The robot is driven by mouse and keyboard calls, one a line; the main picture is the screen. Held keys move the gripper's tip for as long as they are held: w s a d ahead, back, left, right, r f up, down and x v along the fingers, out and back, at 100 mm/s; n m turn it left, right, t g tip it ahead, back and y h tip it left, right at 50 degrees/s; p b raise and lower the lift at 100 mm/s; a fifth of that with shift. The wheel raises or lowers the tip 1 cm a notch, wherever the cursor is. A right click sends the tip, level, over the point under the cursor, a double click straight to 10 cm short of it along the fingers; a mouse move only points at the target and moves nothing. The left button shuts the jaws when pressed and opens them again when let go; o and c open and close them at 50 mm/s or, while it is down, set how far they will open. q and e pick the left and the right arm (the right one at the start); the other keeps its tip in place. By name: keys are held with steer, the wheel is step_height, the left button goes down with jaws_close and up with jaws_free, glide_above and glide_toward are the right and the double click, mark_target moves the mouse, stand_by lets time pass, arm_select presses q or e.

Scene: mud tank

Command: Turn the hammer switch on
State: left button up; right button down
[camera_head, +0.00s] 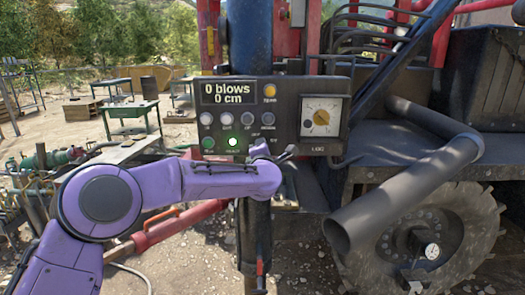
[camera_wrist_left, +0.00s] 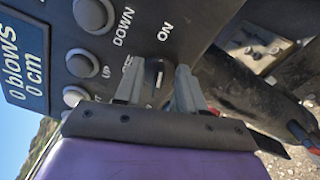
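In the left wrist view the panel is turned sideways, with the labels "DOWN" and "ON" readable and another label partly covered by a finger. A small dark switch (camera_wrist_left: 155,76) shows there between my fingertips, below "ON"; its lever position is hard to tell. My left gripper (camera_wrist_left: 158,72) is open at the panel's lower edge, one finger on each side of the switch; contact is unclear. My right gripper is out of view.
A thick dark pipe (camera_head: 400,195) juts forward at the right, before a large tyre (camera_head: 450,240). A red bar (camera_head: 180,225) lies below my left arm. A green table (camera_head: 130,110) stands behind.

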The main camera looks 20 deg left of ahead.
arm_select(q)
steer(key=shift+s, duration=0.1)
steer(key=b+v, duration=0.4)
steer(key=v, duration=0.6)
steer(key=shift+s+b, duration=0.2)
steer(key=shift+b, duration=0.1)
steer(key=shift+d, duration=0.1)
